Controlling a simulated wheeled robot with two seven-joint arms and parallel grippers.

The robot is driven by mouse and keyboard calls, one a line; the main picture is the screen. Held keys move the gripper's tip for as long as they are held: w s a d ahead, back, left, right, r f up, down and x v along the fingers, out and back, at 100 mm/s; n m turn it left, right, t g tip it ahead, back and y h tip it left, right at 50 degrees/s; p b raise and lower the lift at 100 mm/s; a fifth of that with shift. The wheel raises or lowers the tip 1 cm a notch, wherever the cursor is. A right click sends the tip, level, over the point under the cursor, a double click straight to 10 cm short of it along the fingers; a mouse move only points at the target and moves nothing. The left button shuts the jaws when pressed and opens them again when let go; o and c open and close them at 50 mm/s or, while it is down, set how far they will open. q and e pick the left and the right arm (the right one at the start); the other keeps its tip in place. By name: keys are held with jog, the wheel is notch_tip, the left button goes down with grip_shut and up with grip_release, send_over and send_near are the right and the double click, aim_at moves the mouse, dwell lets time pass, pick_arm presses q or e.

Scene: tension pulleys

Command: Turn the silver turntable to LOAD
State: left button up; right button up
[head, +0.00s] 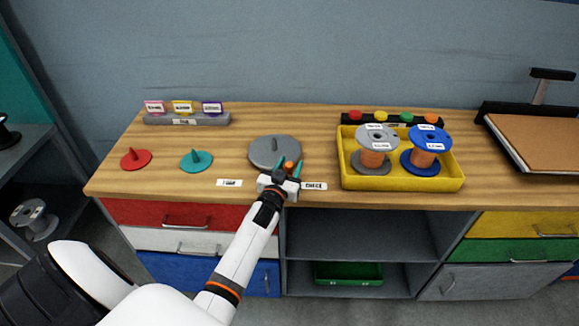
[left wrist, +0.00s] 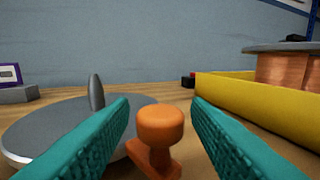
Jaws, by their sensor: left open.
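The silver turntable (head: 268,152) is a grey disc with a thin upright pin, on the wooden table left of the yellow tray. In the left wrist view the turntable (left wrist: 45,128) is at the left. An orange knob (left wrist: 160,125) stands at its right edge; in the head view the knob (head: 289,166) shows between my fingers. My left gripper (head: 287,170) is open. Its teal fingers (left wrist: 160,130) lie either side of the knob, with gaps on both sides. White labels lie at the table front, left (head: 229,183) and right (head: 314,185) of my gripper; their text is unreadable. My right gripper is not seen.
A yellow tray (head: 400,184) holds a silver spool (head: 376,138) and a blue spool (head: 425,137) to the right. A red disc (head: 135,159) and a teal disc (head: 195,161) with pins lie left. A grey card rack (head: 187,119) stands behind them.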

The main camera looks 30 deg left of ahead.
pick_arm(q)
grip_shut()
dwell(0.4)
